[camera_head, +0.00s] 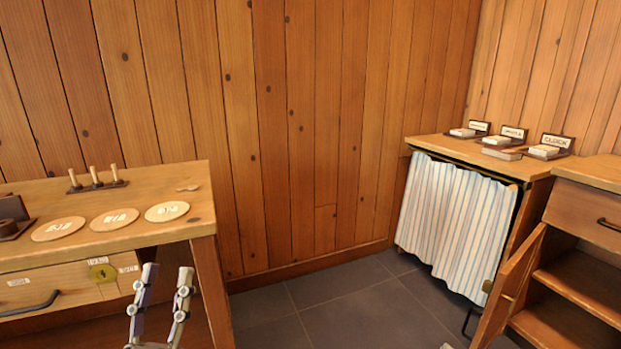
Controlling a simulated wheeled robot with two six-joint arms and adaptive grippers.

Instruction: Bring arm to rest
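My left gripper (167,278) comes up from the bottom edge, in front of the left workbench (120,200). Its two fingers stand well apart, with nothing between them. Only a tiny pale tip shows at the bottom edge right of centre. It may be part of my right gripper, but too little shows to tell its state.
Three round discs (115,220) and a rack of upright wooden pegs (95,180) are on the left bench. At right stand a curtained cabinet (455,225) with labelled blocks on top and a shelf unit with an open door (512,290). Tiled floor (340,310) lies clear between.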

